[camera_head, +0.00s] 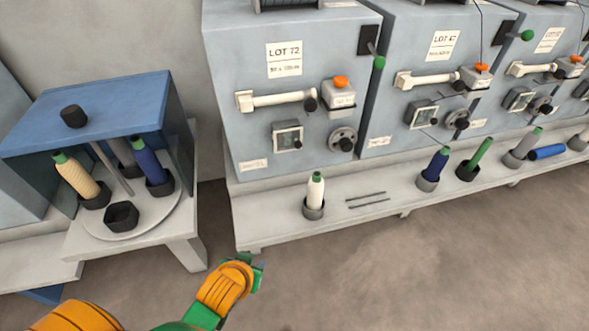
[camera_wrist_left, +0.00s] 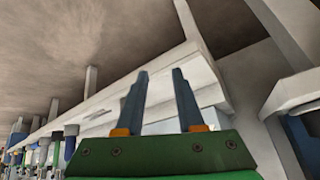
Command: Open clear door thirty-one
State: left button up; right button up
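A row of grey machines stands along the wall in the head view. The nearest machine (camera_head: 226,70) carries a plate reading LOT 72 (camera_head: 284,59). A small framed clear window (camera_head: 288,137) with a dark knob sits below its white handle. The second machine has a similar clear window (camera_head: 421,114) and a plate that looks like LOT 47 (camera_head: 443,44). A third clear window (camera_head: 520,99) shows farther right. I cannot read a thirty-one anywhere. My left gripper (camera_head: 254,270) is in front of and below the shelf, touching nothing. In the left wrist view its fingers (camera_wrist_left: 160,75) are apart and empty.
A pale shelf (camera_head: 270,225) below the machines holds a white bobbin (camera_head: 316,190), two dark rods (camera_head: 368,199) and several other bobbins. A blue-topped stand (camera_head: 100,105) with bobbins in cups is at the left. The floor (camera_head: 430,270) in front is clear.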

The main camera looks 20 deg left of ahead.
pick_arm(q)
jog(key=w+a+r+n+t+y, duration=0.25)
jog(key=w+r+t, duration=0.4)
jog(key=w, duration=0.35)
jog(key=t+h, duration=0.4)
jog(key=t, duration=0.1)
send_near(297, 148)
jog(key=w, duration=0.2)
jog(key=shift+m, duration=0.35)
jog(key=w, duration=0.5)
jog(key=shift+w, duration=0.3)
jog(key=shift+w+r, duration=0.1)
jog(key=shift+w, duration=0.35)
grip_shut()
